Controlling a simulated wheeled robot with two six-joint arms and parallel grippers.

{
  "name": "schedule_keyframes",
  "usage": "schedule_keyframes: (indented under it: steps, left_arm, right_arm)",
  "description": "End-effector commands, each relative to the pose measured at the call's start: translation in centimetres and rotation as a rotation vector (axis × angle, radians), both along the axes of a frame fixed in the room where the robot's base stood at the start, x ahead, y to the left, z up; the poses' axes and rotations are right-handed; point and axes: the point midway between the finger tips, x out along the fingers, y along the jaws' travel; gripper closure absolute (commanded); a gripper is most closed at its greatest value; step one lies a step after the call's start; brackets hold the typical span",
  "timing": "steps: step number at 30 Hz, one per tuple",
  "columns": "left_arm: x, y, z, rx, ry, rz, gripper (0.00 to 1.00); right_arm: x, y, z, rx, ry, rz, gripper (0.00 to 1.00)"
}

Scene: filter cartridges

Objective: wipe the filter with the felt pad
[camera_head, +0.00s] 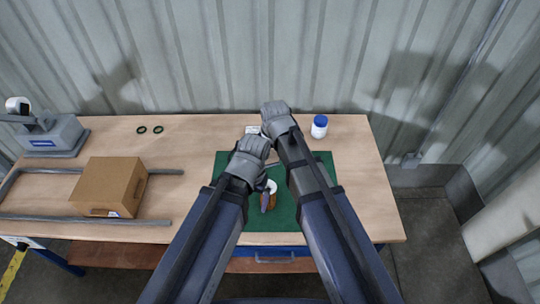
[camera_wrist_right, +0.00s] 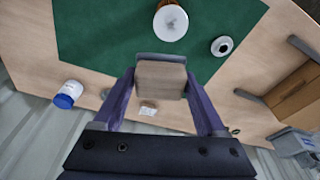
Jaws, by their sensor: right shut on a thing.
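The felt pad (camera_wrist_right: 161,78) is a beige block between the purple fingers of my right gripper (camera_wrist_right: 163,85), which is shut on it. In the head view my right wrist hides the pad. The filter (camera_wrist_right: 170,24) shows a round white end with brown at its edge, over the green mat. In the head view the filter (camera_head: 272,186) is partly covered by my left arm. The pad is apart from the filter, on its wall side. My left gripper (camera_head: 265,203) shows only as a purple-grey piece against the filter; its jaws are hidden, so I cannot tell their state.
The green mat (camera_head: 318,160) lies on the wooden table. A blue-and-white jar (camera_head: 319,126) stands at the back right. A small white round part (camera_wrist_right: 222,46) lies near the filter.

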Motion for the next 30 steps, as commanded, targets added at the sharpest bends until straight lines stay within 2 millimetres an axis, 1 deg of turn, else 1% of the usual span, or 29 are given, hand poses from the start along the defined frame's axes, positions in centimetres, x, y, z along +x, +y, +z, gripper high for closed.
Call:
schedule_keyframes:
  steps: [5,16,27,30]
  left_arm:
    - [0.0,0.0,-0.4,0.000,0.000,-0.001,0.00]
    - [0.0,0.0,-2.9,0.001,0.000,-0.006,0.00]
    - [0.0,0.0,-3.0,0.001,0.000,-0.007,0.00]
    - [0.0,0.0,-3.6,0.001,0.000,-0.007,0.00]
  right_arm:
    - [0.0,0.0,-0.4,0.000,0.000,-0.001,0.78]
    - [0.0,0.0,-2.9,0.000,0.000,-0.002,0.78]
    - [0.0,0.0,-3.0,0.000,0.000,-0.002,0.78]
    - [0.0,0.0,-3.6,0.000,0.000,-0.002,0.78]
